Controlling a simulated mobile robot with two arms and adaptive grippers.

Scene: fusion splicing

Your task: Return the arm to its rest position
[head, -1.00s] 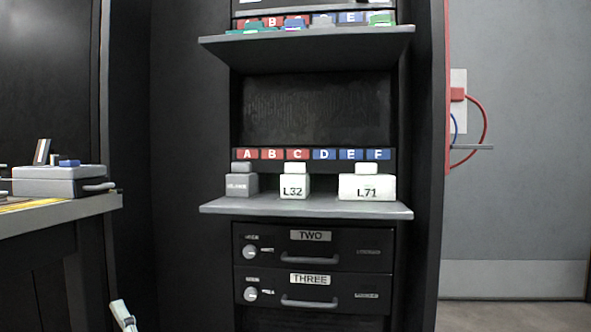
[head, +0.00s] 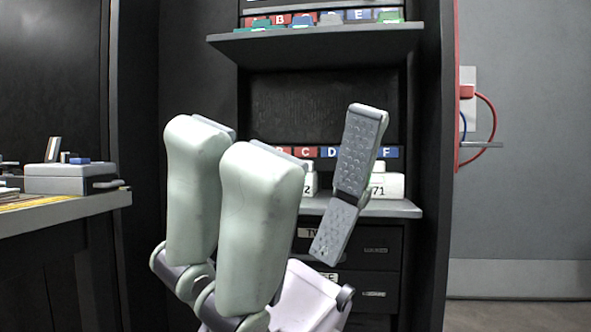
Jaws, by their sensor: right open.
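My right gripper (head: 296,135) stands large in the middle of the head view, its pale green-grey and ribbed grey fingers pointing up. It is open, with a wide gap between the fingers and nothing seen held there. It is in front of the rack and hides part of the lower shelf (head: 404,208), most of the boxes on it and the left side of the drawers. My left gripper is not in view.
White box L71 (head: 390,185) shows partly behind my gripper. An upper shelf (head: 320,42) with coloured items juts out above. A workbench (head: 60,213) with a grey device (head: 70,178) stands at the left. A red cable (head: 494,120) hangs at the right.

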